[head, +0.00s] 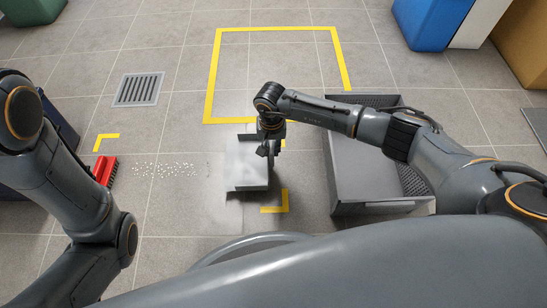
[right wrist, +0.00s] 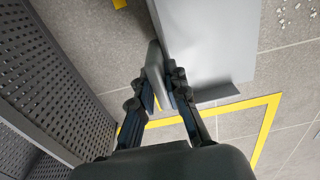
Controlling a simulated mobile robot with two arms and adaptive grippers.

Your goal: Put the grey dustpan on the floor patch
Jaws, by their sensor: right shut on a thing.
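The grey dustpan (head: 246,165) is in the middle of the head view, a flat pale pan with a darker raised edge. My right gripper (head: 268,143) is at its right side. In the right wrist view my right gripper (right wrist: 164,92) is shut on a grey upright part of the dustpan (right wrist: 212,45). A yellow-outlined square on the floor (head: 346,72) lies just beyond the dustpan. I cannot tell whether the dustpan touches the floor. My left arm is at the left, but its gripper is out of sight.
A grey open crate (head: 345,178) stands right of the dustpan, under my right arm. White crumbs (head: 165,170) and a red brush (head: 106,170) lie to the left. Yellow corner marks (head: 281,208) frame that area. A floor drain (head: 138,89) is at upper left. Bins (head: 428,25) stand behind.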

